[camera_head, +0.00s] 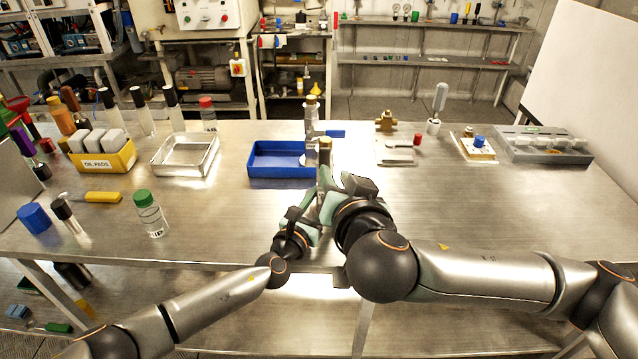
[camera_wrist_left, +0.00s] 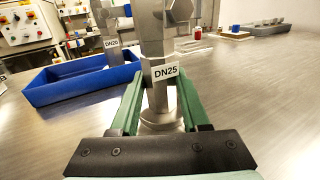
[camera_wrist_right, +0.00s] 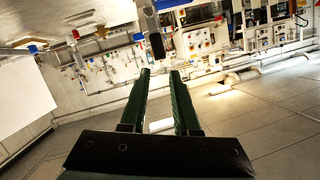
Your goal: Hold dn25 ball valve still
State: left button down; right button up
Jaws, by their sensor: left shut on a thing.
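The DN25 ball valve (camera_wrist_left: 165,72) is a grey metal body with a white DN25 label, standing upright in the left wrist view. My left gripper (camera_wrist_left: 160,80) is shut on it, with a green finger on each side below the label. In the head view the valve's brass-coloured top (camera_head: 326,145) shows above my grippers; its lower part is hidden. My right gripper (camera_head: 354,186) is close beside the valve in the head view; contact cannot be told. In the right wrist view the right gripper (camera_wrist_right: 160,73) has its fingers apart with nothing between them.
A blue tray (camera_head: 255,171) lies behind and left of the valve, with a DN20-labelled part (camera_wrist_left: 113,43) by it. A metal tray (camera_head: 160,167), an oil pads box (camera_head: 118,163) and bottles (camera_head: 150,215) stand left. A grey rack (camera_head: 570,155) is far right. The right tabletop is mostly clear.

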jog(key=n, duration=0.3)
jog(key=a+n, duration=0.1)
jog(key=shift+w+a+f+y, duration=0.1)
jog(key=shift+f+y, duration=0.2)
jog(key=shift+f, duration=0.1)
grip_shut()
jog(key=a+n+t, duration=0.1)
jog(key=n, duration=0.5)
jog(key=a+f+n+y, duration=0.1)
jog(key=n, duration=0.6)
jog(key=a+f+n+t+y, duration=0.1)
jog(key=n, duration=0.5)
jog(key=shift+s+a+f+n+t, duration=0.2)
jog(key=shift+s+a+n+t, duration=0.1)
jog(key=shift+s+a, duration=0.05)
